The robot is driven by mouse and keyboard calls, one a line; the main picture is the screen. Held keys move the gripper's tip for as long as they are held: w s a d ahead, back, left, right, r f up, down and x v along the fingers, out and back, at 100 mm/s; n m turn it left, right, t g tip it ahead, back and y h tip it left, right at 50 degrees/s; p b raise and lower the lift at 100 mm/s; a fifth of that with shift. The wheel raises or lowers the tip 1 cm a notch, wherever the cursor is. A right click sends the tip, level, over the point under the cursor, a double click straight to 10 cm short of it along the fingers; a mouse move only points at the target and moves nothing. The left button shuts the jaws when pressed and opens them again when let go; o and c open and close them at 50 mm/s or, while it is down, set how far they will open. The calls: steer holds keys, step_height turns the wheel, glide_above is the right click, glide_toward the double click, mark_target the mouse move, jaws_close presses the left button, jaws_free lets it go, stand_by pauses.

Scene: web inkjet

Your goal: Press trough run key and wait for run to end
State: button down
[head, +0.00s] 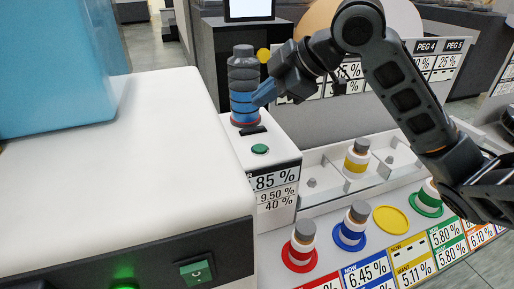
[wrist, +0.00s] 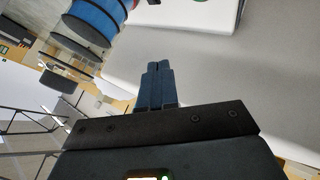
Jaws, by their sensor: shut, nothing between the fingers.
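My gripper (head: 257,99) is shut and empty, its blue fingers pointing left in front of a grey and blue cylinder in the head view. In the wrist view its fingers (wrist: 158,66) are together, with a pale surface beyond them. A round green button (head: 259,148) sits on the white pedestal top, below my fingertips in the picture. A green key with a dark mark (head: 196,271) is on the black front panel of the white machine. Beside it a green light (head: 125,286) glows, cut by the frame edge. I cannot tell which one is the trough run key.
The grey and blue cylinder (head: 243,80) stands on the pedestal close to my fingers. A white trough (head: 325,182) holds a yellow-banded bottle (head: 357,158). Bottles with red (head: 302,242), blue (head: 353,224) and green (head: 429,196) bands stand on coloured discs. A yellow disc (head: 391,220) is empty.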

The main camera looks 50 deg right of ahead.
steer(key=shift+f, duration=0.15)
steer(key=b, duration=0.6)
glide_above(263, 149)
step_height(263, 149, down, 7)
steer(key=shift+s+f, duration=0.1)
steer(key=shift+f, duration=0.1)
steer(key=shift+f+b, duration=0.55)
steer(key=shift+f, duration=0.05)
steer(key=shift+f, duration=0.1)
stand_by(1.0)
steer(key=shift+f+b, duration=0.3)
steer(key=shift+b, duration=0.3)
steer(key=shift+f+b, duration=0.4)
steer(key=shift+b, duration=0.05)
stand_by(0.6)
steer(key=shift+r, duration=0.1)
steer(key=shift+r+p, duration=0.5)
steer(key=shift+r, duration=0.25)
